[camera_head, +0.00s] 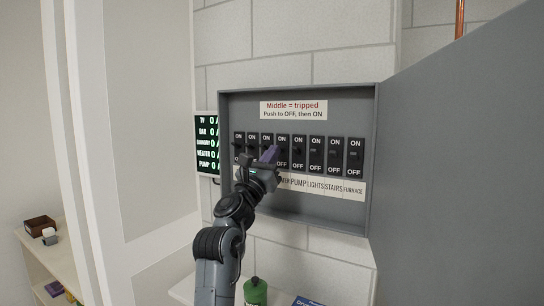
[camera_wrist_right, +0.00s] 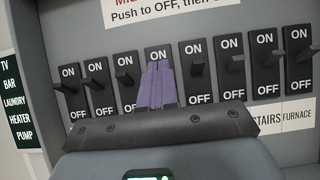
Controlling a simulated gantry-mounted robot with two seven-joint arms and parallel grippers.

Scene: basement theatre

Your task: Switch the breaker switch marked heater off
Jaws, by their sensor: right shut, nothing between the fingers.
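The heater breaker switch (camera_head: 283,138) is a black switch in the row inside the grey panel. The visible end of its label, "TER", shows on the white strip below. My right gripper (camera_head: 268,154) is shut and empty, its purple fingertips in front of this switch. In the right wrist view the fingers (camera_wrist_right: 158,85) cover the middle of the same switch (camera_wrist_right: 158,54), fourth from the left. Its lever is hidden, so I cannot tell its position or whether the fingers touch it. My left gripper is not in view.
Other breaker switches (camera_head: 315,155) stand close on both sides, with levers sticking out. The open panel door (camera_head: 455,160) blocks the right. A dark sign with green and white letters (camera_head: 207,145) hangs left of the panel. A shelf (camera_head: 50,270) stands at the lower left.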

